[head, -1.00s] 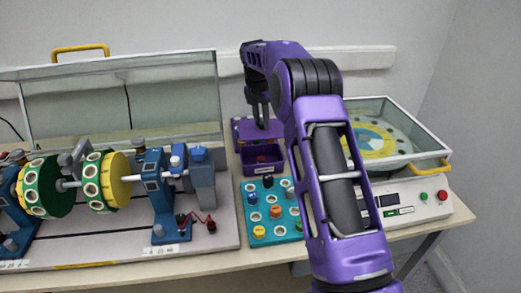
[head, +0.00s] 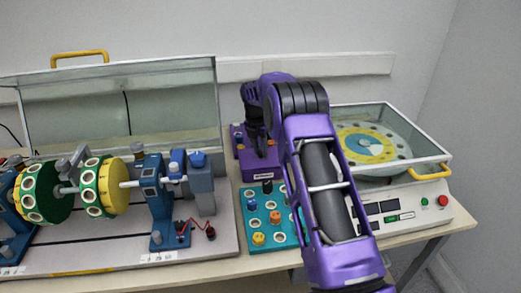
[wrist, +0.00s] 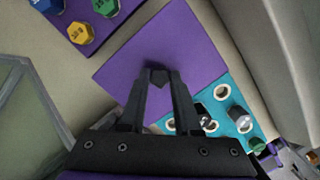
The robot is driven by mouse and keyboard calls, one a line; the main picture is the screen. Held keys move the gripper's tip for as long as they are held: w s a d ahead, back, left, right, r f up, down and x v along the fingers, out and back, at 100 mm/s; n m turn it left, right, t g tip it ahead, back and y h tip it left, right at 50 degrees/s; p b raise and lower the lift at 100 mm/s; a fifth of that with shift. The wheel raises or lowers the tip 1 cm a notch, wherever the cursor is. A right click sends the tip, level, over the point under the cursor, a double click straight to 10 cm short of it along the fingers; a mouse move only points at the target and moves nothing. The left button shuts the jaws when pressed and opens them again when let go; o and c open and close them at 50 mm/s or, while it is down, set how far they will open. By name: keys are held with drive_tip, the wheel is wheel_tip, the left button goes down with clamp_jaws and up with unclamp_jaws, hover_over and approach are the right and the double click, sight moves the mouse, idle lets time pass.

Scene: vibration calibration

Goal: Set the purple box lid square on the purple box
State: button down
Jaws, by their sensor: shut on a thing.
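The purple box lid (wrist: 130,50) is a flat purple square in the wrist view. My gripper (wrist: 158,76) is shut at the middle of the lid, its fingers closing on a small dark knob. In the head view my gripper (head: 261,150) is low over the purple box (head: 263,174), whose front wall with a white label shows. The lid hides the inside of the box. I cannot tell whether the lid rests on the rim or hangs just above it, nor whether its edges line up all round.
A purple rack with coloured weights (wrist: 80,33) adjoins the lid in the wrist view. A teal tray (head: 250,232) with pegs stands in front of the box. A rotor rig (head: 155,200) stands at left, and a glass-covered turntable unit (head: 445,215) at right.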

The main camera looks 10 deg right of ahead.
sight(257, 160)
drive_tip(key=shift+f, duration=0.1)
drive_tip(key=shift+f, duration=0.25)
drive_tip(key=c, duration=0.6)
unclamp_jaws()
drive_tip(key=shift+r, duration=0.15)
drive_tip(key=r, duration=0.4)
drive_tip(key=s+a+r, duration=0.1)
drive_tip(key=r, duration=0.7)
drive_tip(key=shift+s+a+r+p, duration=0.15)
drive_tip(key=shift+p, duration=0.2)
